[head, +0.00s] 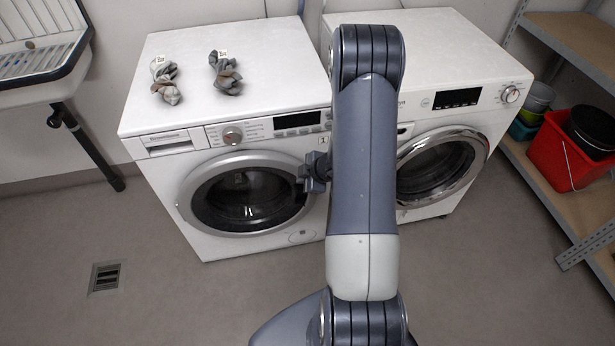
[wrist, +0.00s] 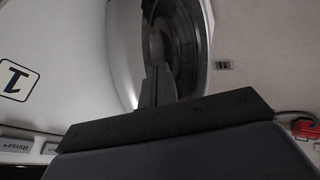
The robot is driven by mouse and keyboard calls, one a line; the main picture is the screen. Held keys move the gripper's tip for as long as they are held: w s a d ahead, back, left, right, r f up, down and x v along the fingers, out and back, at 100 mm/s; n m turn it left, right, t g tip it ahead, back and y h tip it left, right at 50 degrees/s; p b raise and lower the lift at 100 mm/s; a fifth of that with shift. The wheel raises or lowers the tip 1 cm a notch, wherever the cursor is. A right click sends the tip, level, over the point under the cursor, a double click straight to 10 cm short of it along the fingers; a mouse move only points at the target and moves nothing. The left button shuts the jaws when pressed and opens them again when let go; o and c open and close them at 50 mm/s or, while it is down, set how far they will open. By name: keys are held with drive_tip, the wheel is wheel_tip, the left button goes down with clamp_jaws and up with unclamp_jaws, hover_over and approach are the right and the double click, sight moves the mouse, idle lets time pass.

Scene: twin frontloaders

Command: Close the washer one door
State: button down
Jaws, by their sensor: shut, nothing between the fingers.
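Washer one (head: 155,190) is the left white front-loader, with a small "1" label that also shows in the wrist view (wrist: 17,80). Its round door (head: 245,193) has a grey ring and dark glass and appears flush with the front panel. My gripper (head: 308,178) is at the right edge of this door, its fingers together and empty. In the wrist view my fingers (wrist: 157,88) stand in front of the door's rim and dark glass. I cannot tell whether they touch the rim. My arm hides the area right of the door.
A second white washer (head: 455,110) with a chrome-ringed door stands close on the right. Two bunched grey cloths (head: 165,80) lie on washer one's top. A shelf with a red bucket (head: 570,150) is at the right, a sink (head: 40,50) at the left. The floor in front is clear.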

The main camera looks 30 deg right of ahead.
drive_tip(key=p+v, duration=0.3)
drive_tip(key=v, duration=0.7)
drive_tip(key=shift+s+f, duration=0.1)
drive_tip(key=shift+f, duration=0.05)
